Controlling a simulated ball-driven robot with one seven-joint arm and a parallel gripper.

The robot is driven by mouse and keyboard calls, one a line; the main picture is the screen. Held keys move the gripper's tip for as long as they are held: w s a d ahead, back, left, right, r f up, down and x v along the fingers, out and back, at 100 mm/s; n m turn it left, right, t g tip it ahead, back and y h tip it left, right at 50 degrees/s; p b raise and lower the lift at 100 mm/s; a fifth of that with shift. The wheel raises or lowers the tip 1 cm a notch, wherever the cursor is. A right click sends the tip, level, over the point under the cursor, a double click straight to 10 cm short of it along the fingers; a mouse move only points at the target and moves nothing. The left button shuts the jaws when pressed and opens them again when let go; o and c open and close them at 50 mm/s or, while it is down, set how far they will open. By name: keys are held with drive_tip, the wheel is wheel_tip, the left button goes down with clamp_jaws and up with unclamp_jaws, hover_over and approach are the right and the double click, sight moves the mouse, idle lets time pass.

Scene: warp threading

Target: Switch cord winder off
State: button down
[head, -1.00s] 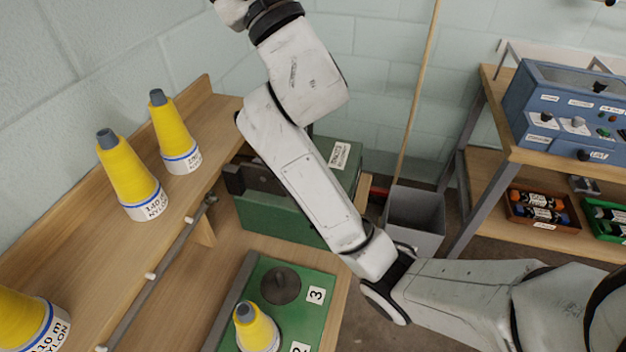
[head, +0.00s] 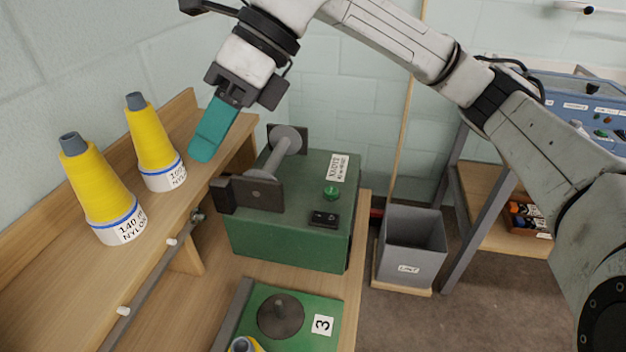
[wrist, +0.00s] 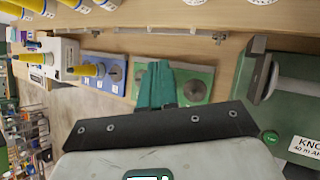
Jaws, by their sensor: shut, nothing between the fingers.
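The cord winder (head: 290,212) is a green box on the wooden bench, with a grey spool bar between two dark plates on its left. Its top carries a green button (head: 331,192), a black rocker switch (head: 323,219) and a white label. The rocker's position is too small to read. My gripper (head: 206,150) has teal fingers, shut and empty, pointing down above the shelf, left of the winder and apart from it. In the wrist view the winder (wrist: 290,100) is at the right, its green button (wrist: 270,137) partly in sight, and the teal fingers (wrist: 153,80) are at the middle.
Yellow thread cones (head: 100,190) stand on the raised shelf left of the winder. A green board (head: 325,300) with a dark spindle lies in front. A grey bin (head: 412,250) stands on the floor to the right. Space above the winder's switches is clear.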

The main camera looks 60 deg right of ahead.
drive_tip(key=s+d+f+m+g+h, duration=0.15)
drive_tip(key=d+f+h, duration=0.3)
drive_tip(key=d, duration=0.45)
drive_tip(key=g+h+b, duration=0.1)
drive_tip(key=g+h, duration=0.1)
drive_tip(key=h, duration=0.1)
hover_over(318, 216)
drive_tip(key=shift+f+m, duration=0.45)
drive_tip(key=shift+f, duration=0.5)
wheel_tip(318, 216, down, 14)
drive_tip(key=shift+f, duration=0.1)
